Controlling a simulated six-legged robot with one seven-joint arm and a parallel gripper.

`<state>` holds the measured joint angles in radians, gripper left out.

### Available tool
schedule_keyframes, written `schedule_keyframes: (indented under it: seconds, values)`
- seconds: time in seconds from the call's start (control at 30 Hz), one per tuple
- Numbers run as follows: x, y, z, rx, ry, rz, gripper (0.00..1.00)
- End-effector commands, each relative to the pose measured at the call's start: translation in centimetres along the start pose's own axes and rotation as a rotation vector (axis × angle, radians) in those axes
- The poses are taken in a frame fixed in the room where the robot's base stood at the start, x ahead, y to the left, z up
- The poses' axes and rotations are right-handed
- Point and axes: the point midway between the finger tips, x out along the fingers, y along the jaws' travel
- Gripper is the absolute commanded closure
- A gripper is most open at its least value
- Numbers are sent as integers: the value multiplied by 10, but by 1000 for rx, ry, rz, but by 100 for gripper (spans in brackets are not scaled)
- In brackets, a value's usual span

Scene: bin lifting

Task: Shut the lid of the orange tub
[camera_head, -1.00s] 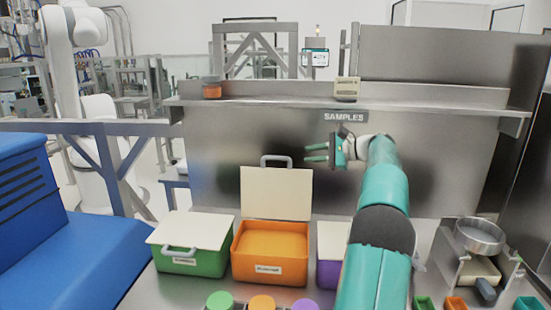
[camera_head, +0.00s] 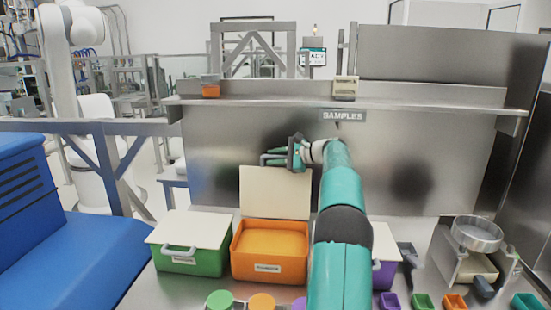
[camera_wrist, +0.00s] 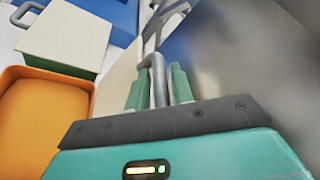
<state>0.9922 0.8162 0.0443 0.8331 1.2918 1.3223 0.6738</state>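The orange tub (camera_head: 270,267) stands on the bench, its cream lid (camera_head: 272,193) raised upright at the back. The tub's orange interior also shows in the wrist view (camera_wrist: 45,115). My gripper (camera_head: 270,157) is at the top edge of this lid, where the handle is. In the wrist view, the grey lid handle (camera_wrist: 158,80) lies between the two green fingers of my gripper (camera_wrist: 160,85). The fingers look open around it, with no clear grip. In the head view the gripper mostly hides the handle.
A green tub (camera_head: 190,260) with its lid lowered stands left of the orange tub. A purple tub (camera_head: 384,272) on the right is largely hidden by my arm. Small coloured bins and a metal scale-like device (camera_head: 477,240) stand at right. A shelf (camera_head: 270,101) runs behind.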

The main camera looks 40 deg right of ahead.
Motion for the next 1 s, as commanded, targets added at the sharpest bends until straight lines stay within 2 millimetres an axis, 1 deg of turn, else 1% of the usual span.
schedule_keyframes:
  seconds: [0.07, 0.1, 0.17, 0.2, 0.47, 0.67, 0.83, 1.0]
  values:
    - [0, 0, 0, 0, 0, 0, 77]
    - [0, 0, 0, 0, 0, 0, 84]
    - [0, 0, 0, 0, 0, 0, 96]
    - [0, 0, 0, 0, 0, 0, 100]
    - [-1, 0, 1, -2, -1, -1, 100]
    - [-4, 2, 6, -26, -3, -14, 100]
    - [-9, 10, 15, -77, -2, -37, 100]
    - [-15, 22, 27, -149, 0, -66, 100]
